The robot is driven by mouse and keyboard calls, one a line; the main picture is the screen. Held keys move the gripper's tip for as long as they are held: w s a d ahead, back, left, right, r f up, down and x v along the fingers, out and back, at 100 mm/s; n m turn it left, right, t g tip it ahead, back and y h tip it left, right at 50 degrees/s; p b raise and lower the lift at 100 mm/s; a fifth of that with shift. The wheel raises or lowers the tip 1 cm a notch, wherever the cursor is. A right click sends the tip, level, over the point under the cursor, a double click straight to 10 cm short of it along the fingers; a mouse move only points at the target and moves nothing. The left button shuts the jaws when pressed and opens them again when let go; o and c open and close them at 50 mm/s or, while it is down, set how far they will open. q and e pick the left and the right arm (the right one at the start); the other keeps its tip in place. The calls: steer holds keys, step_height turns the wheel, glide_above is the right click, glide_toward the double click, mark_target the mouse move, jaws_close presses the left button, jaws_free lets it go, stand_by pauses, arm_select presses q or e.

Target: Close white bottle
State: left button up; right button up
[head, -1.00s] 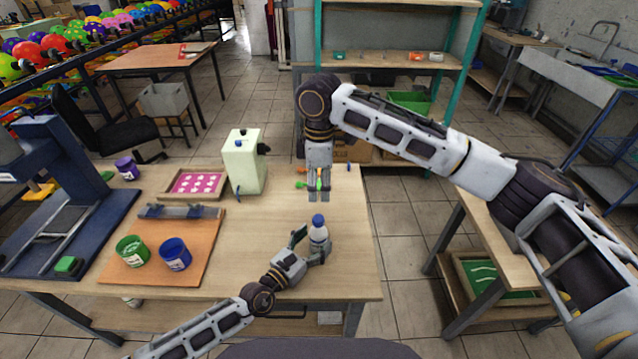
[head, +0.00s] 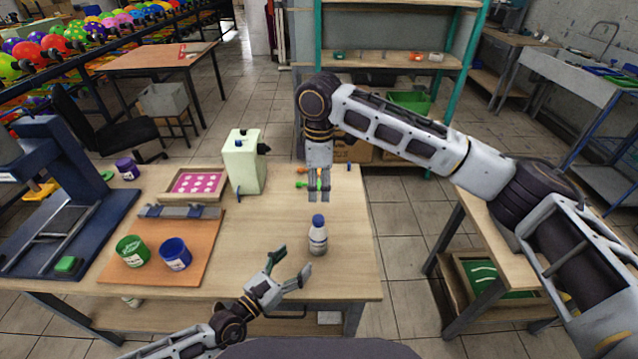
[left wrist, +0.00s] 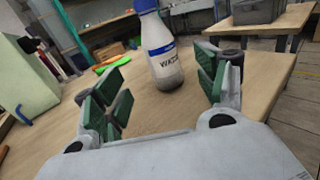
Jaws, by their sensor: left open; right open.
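The white bottle (head: 318,238) stands upright near the right side of the wooden table, with a blue cap on its top. It also shows in the left wrist view (left wrist: 162,50), where a blue band and the letters "WAT" are visible and its top is cut off. My left gripper (head: 292,262) is open and empty, just in front and to the left of the bottle, apart from it. Its green finger pads show in the left wrist view (left wrist: 160,95), with the bottle beyond them. My right gripper (head: 319,198) is open, pointing down behind the bottle, apart from it.
A pale green container (head: 245,162) stands left of my right gripper. Green (head: 132,250) and blue (head: 175,254) pots sit on an orange board (head: 208,240). Small coloured items (head: 302,184) lie behind the bottle. The table between board and bottle is clear.

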arm_select(q)
steer(key=shift+v, duration=1.05)
steer(key=shift+s, duration=0.15)
